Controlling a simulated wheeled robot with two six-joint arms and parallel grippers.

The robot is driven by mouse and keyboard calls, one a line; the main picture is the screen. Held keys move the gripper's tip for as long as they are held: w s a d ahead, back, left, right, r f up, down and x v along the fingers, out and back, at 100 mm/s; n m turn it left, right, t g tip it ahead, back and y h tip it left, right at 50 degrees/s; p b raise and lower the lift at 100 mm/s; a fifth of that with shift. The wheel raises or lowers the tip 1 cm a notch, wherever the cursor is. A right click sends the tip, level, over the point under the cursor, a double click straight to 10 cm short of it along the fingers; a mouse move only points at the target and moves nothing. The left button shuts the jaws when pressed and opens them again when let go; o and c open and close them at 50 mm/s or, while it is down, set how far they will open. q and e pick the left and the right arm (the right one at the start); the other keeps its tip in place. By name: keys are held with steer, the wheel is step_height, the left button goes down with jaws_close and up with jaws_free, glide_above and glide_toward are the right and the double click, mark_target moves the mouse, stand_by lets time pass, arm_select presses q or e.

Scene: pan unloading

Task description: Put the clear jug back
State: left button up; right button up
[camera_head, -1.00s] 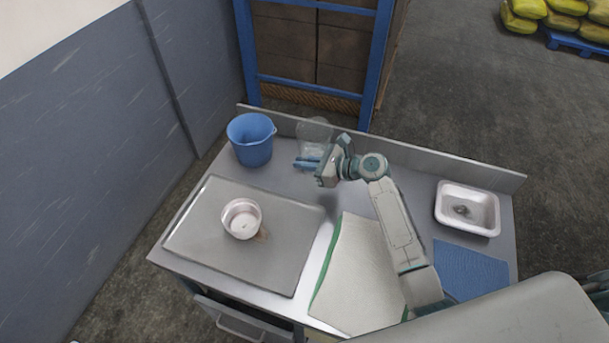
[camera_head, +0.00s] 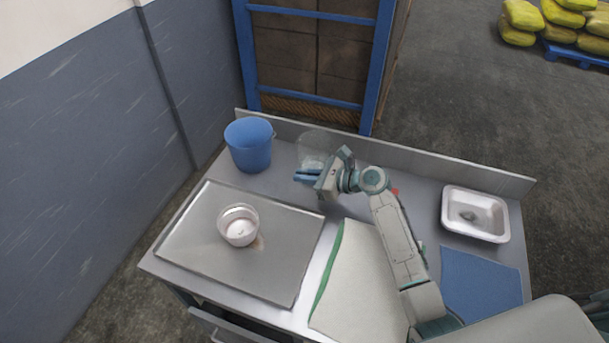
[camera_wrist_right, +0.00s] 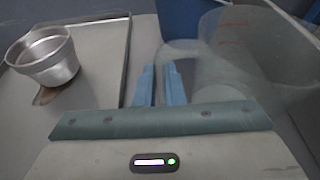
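The clear jug (camera_head: 314,146) is at the back of the worktop, right of the blue bucket, partly hidden by my right gripper (camera_head: 306,176). In the right wrist view the jug (camera_wrist_right: 255,55) fills the upper right, with its handle (camera_wrist_right: 176,49) toward the gripper. The blue fingers of my right gripper (camera_wrist_right: 160,86) are close together at the handle and appear shut on it. I cannot tell whether the jug's base touches the worktop. My left gripper is not in view.
The blue bucket (camera_head: 249,147) stands close left of the jug. A metal pot (camera_head: 239,226) sits on the grey tray (camera_head: 285,275). A pale cloth (camera_head: 352,285), a white dish (camera_head: 476,212) and a blue mat (camera_head: 482,278) lie to the right. A raised back edge (camera_head: 440,173) borders the worktop.

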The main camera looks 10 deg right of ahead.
steer(key=o, duration=0.4)
steer(key=shift+c, duration=0.2)
steer(key=shift+r, duration=0.1)
steer(key=p+v, duration=0.6)
steer(key=v, duration=0.6)
